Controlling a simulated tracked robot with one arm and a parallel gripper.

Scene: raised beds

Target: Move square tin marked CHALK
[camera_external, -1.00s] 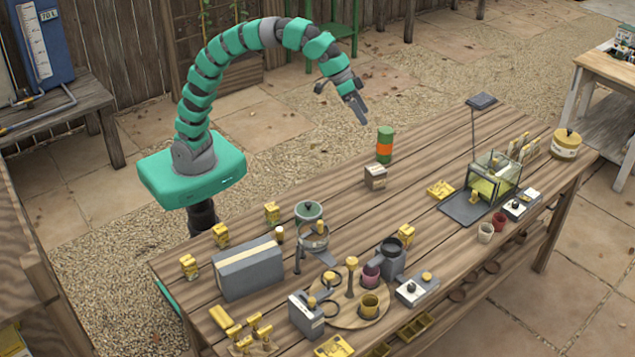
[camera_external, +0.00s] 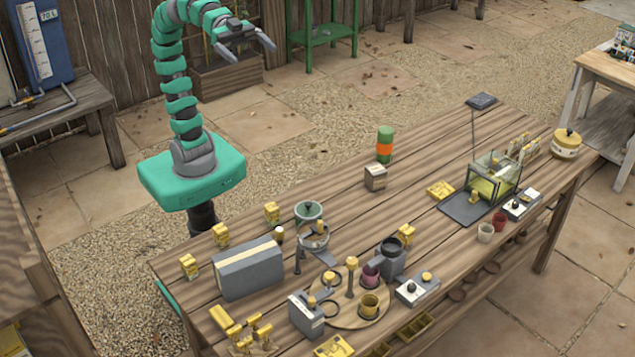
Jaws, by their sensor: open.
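A small square grey-brown tin (camera_external: 375,178) with a pale label stands upright on the wooden table, left of its middle toward the far edge. The lettering is too small to read, so I cannot confirm that it says CHALK. My gripper (camera_external: 251,50) is open and empty, raised high beyond the table's far side. It is well apart from the tin, up and to the left in the picture. Nothing hides the tin.
A green and orange canister (camera_external: 385,143) stands just behind the tin. A glass tank (camera_external: 494,176) stands right.

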